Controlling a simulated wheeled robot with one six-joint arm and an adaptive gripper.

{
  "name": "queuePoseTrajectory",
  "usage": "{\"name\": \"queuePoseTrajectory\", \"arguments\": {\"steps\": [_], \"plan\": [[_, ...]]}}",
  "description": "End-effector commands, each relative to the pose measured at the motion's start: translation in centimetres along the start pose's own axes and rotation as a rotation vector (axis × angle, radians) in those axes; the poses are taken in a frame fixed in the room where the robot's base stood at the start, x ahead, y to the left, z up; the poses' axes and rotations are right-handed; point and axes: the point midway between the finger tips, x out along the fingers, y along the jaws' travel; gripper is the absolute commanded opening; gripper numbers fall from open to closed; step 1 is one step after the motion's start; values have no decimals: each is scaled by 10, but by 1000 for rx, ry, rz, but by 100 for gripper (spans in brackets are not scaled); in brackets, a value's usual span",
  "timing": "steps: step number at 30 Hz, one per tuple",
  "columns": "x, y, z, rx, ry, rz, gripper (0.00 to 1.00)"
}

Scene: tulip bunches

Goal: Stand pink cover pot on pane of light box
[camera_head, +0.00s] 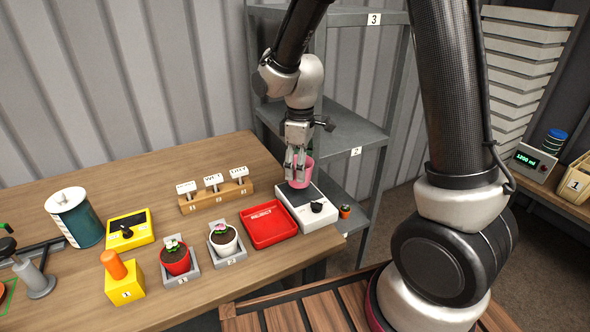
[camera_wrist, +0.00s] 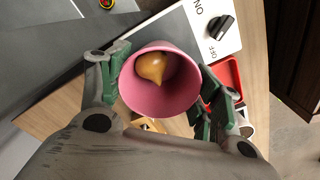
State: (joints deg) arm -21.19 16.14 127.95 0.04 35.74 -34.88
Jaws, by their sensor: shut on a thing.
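The pink cover pot (camera_head: 302,174) is upright between the fingers of my gripper (camera_head: 297,166), over the far end of the light box (camera_head: 311,215). In the wrist view, the green-padded fingers of my gripper (camera_wrist: 166,92) are shut on opposite sides of the pot (camera_wrist: 178,99). A brown bulb (camera_wrist: 152,67) lies inside it. The light box is white with a black knob (camera_head: 316,207) and ON/OFF marks at its near end. The pot and fingers hide much of the pane. I cannot tell whether the pot's base touches it.
A red REJECT tray (camera_head: 268,224) lies just left of the light box. Potted tulips in red (camera_head: 175,260) and white (camera_head: 223,240) pots stand further left. A wooden label rack (camera_head: 215,196) is behind them. Grey shelving (camera_head: 345,130) stands close behind the table's right edge.

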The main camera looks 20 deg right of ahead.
Motion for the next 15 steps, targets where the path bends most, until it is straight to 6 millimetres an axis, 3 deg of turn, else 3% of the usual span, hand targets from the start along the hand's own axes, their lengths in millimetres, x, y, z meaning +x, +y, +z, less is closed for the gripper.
{"name": "queuePoseTrajectory", "arguments": {"steps": [7,15], "plan": [[26,-4,7,-3,-4,-3,37],[28,-4,7,-4,-2,-2,37]]}}
